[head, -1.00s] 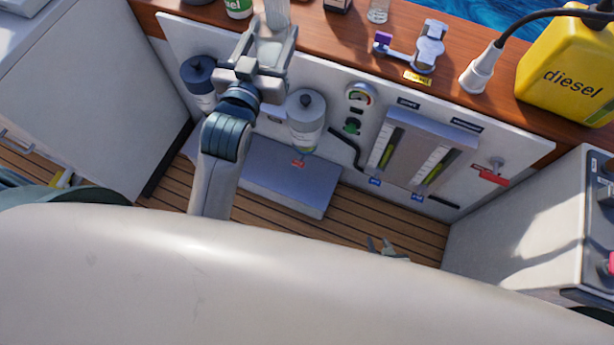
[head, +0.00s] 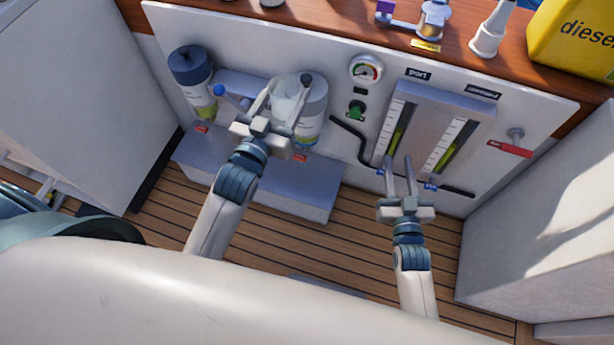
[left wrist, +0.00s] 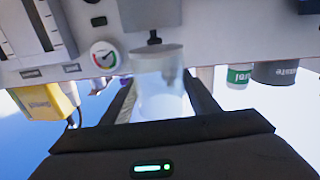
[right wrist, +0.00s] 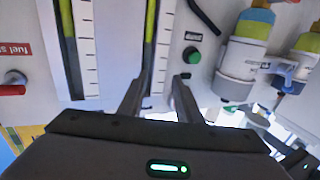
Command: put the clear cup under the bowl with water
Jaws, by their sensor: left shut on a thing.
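The clear cup (left wrist: 162,90) is between my left gripper's fingers in the left wrist view. In the head view my left gripper (head: 282,106) is shut on the cup (head: 285,97), in front of the right-hand filter (head: 316,98) and above its bowl's level. That bowl (head: 305,138) is partly behind my gripper. In the upside-down right wrist view it shows a blue layer (right wrist: 258,15) below yellow fluid. The left-hand filter (head: 190,72) has a yellow-green bowl (head: 206,113). My right gripper (head: 400,170) is open and empty before the sight gauges.
A grey ledge (head: 260,185) lies below the filters. A round gauge (head: 366,69), a green knob (head: 357,110) and a red lever (head: 512,150) are on the white panel. A yellow diesel can (head: 575,40) stands on the wooden shelf. The slatted floor (head: 340,235) is mostly clear.

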